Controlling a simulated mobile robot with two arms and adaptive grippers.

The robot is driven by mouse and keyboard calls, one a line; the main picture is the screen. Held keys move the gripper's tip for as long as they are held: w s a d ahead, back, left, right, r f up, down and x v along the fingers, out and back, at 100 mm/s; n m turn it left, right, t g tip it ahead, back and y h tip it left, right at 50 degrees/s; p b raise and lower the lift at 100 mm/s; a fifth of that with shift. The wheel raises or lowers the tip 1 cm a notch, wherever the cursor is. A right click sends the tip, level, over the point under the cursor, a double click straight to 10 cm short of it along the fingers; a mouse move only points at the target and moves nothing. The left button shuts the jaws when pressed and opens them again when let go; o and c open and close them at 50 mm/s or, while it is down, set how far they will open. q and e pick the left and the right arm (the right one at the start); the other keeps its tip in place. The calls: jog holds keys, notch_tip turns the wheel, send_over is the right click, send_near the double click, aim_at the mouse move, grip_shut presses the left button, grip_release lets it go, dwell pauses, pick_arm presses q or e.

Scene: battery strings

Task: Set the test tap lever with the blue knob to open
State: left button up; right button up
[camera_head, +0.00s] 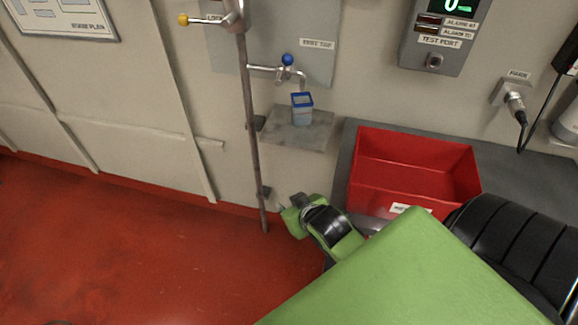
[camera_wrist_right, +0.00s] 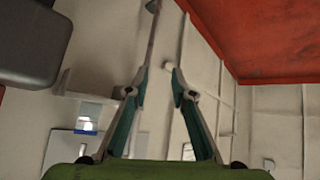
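The test tap is on the wall in the head view, with a blue knob (camera_head: 288,60) on top of its pipe and a spout bending down. A clear cup with a blue rim (camera_head: 302,110) stands under the spout on a small grey shelf (camera_head: 282,133). The cup also shows in the right wrist view (camera_wrist_right: 87,124). My right gripper (camera_head: 293,203) is below the shelf, well apart from the tap. In the right wrist view its fingers (camera_wrist_right: 160,82) are spread with nothing between them. My left gripper is not in view.
A vertical pipe (camera_head: 251,130) runs left of the tap, with a yellow-knobbed lever (camera_head: 183,20) at its top. A red bin (camera_head: 413,165) sits on a grey bench at the right, below the test port box (camera_head: 440,38). The red floor (camera_head: 120,250) at left is clear.

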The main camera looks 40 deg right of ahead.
aim_at(285, 68)
grip_shut()
jog(key=w+r+n+t+h+b, duration=0.2)
jog(key=w+r+n+h, duration=0.1)
jog(key=w+r+n, duration=0.8)
jog(key=w+d+r+n+t+h, duration=0.1)
jog(key=w+r+h, duration=0.1)
jog(key=r, duration=0.3)
jog(key=w+d+r+t+h+b, duration=0.1)
jog(key=w+r+h, duration=0.15)
jog(key=r, duration=0.35)
jog(key=w+d+r+n+h, duration=0.1)
jog(key=w+r+h, duration=0.1)
jog(key=r, duration=0.3)
jog(key=w+d+p, duration=0.4)
jog(key=d, duration=0.4)
jog(key=shift+d+r+p, duration=0.15)
jog(key=shift+r+p, duration=0.25)
